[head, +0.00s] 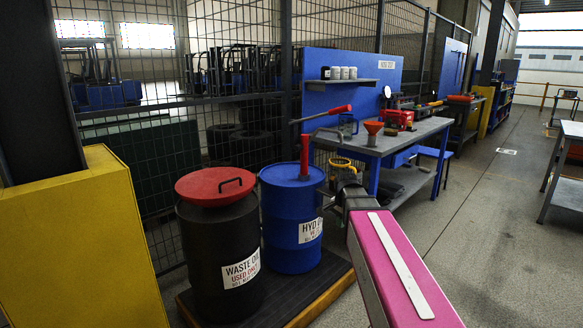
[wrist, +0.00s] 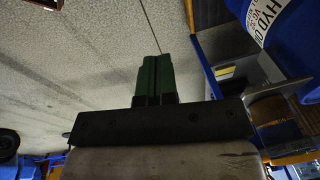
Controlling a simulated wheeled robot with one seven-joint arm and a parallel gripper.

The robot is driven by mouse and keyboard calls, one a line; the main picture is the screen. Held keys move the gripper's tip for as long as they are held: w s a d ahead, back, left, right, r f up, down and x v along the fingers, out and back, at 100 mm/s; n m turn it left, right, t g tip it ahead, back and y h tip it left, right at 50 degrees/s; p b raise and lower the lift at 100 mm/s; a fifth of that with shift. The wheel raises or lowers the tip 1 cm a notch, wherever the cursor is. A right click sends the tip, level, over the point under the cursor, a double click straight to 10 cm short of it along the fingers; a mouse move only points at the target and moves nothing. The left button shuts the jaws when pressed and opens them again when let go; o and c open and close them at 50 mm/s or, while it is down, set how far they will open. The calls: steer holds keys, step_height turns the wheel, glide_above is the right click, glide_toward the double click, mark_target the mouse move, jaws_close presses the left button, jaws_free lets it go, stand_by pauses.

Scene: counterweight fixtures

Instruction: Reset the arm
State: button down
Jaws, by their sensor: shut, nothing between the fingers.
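My gripper (wrist: 155,64) shows in the wrist view as two green fingers pressed together with nothing between them, over bare grey floor. My pink arm link (head: 396,262), with a white strip on top, reaches from the bottom right of the head view up past the blue drum (head: 290,232). The fingers cannot be made out in the head view. The drum's lettered side also shows at the upper right of the wrist view (wrist: 290,35). A hand pump with a red-gripped lever (head: 327,114) stands on this drum, its lever raised toward the right.
A black waste oil drum (head: 222,265) with a red lid stands beside the blue drum on a low wood-edged platform (head: 325,294). A workbench (head: 412,136) is behind, with a red funnel on it. A yellow block (head: 80,240) is at left.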

steer(key=s+f+n+g, duration=0.2)
steer(key=s+f+n, duration=0.8)
steer(key=s+f, duration=0.5)
step_height(320, 180, down, 2)
steer(key=shift+f, duration=0.15)
